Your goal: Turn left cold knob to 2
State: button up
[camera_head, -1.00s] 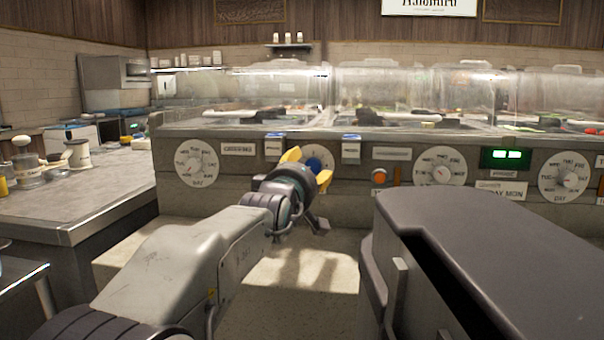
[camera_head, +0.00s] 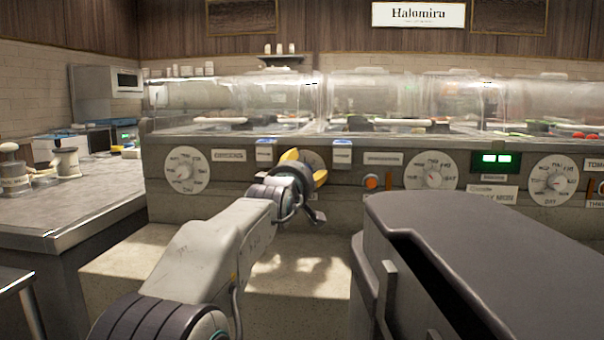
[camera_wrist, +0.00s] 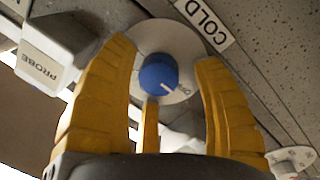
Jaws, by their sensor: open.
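The cold knob is blue with a white pointer line and shows in the wrist view (camera_wrist: 158,75), on a pale round dial plate (camera_wrist: 182,42) beside a COLD label (camera_wrist: 207,22). The pointer line faces the lower right, toward lettering on the dial that is too small to read surely. My gripper (camera_wrist: 168,75) has yellow fingers, spread open on both sides of the knob and apart from it. In the head view my gripper (camera_head: 305,168) is in front of the counter panel and hides most of that knob.
A white PROBE holder (camera_wrist: 50,55) sticks out beside the knob; blue-topped holders (camera_head: 264,150) and (camera_head: 342,152) flank it. White day dials (camera_head: 187,169) and (camera_head: 431,176), an orange button (camera_head: 371,182) and a green display (camera_head: 497,159) share the panel. A steel worktop (camera_head: 70,205) stands at left.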

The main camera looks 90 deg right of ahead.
jog(key=shift+c, duration=0.3)
jog(key=c, duration=1.1)
